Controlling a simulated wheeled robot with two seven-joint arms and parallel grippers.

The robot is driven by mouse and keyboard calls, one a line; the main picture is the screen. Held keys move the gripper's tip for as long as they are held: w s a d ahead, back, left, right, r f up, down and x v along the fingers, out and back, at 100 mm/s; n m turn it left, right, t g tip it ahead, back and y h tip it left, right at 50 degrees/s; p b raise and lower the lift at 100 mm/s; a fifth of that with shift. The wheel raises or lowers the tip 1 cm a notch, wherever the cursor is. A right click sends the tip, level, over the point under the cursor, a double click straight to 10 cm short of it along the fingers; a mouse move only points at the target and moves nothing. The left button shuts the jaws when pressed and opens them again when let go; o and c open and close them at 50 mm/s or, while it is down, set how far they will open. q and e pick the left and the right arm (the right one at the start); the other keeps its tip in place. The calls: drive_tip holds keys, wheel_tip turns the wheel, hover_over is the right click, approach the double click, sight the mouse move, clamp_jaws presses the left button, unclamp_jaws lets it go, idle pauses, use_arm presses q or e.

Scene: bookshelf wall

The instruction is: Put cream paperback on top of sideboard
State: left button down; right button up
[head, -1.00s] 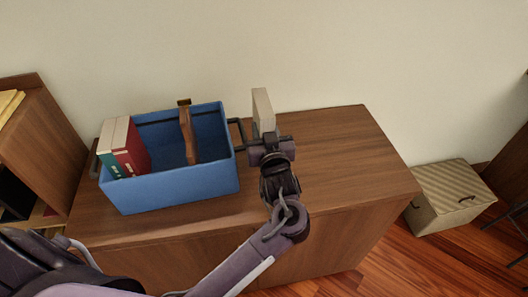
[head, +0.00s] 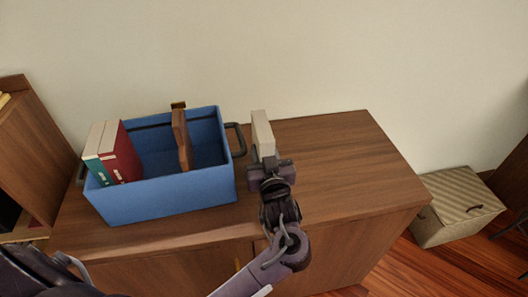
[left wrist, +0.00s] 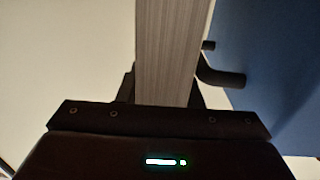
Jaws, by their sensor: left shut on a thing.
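The cream paperback (head: 262,134) is held upright by my left gripper (head: 266,163), just right of the blue bin in the head view. In the left wrist view the paperback's grey-lined page edge (left wrist: 171,50) stands between the jaws of the left gripper (left wrist: 168,92). The sideboard (head: 340,160) is brown wood, and its top is below the book. I cannot tell whether the book's lower edge touches it. My right gripper is not in view.
A blue bin (head: 165,200) with dark handles stands on the sideboard's left part, holding a teal book, a red book (head: 120,152) and a brown divider. The sideboard's right part is clear. A striped box (head: 455,205) sits on the floor at right.

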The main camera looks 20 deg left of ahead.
use_arm(q)
drive_tip(key=c, duration=1.3)
unclamp_jaws()
drive_tip(key=shift+f, duration=0.15)
drive_tip(key=b+v, duration=0.1)
drive_tip(key=v, duration=1.1)
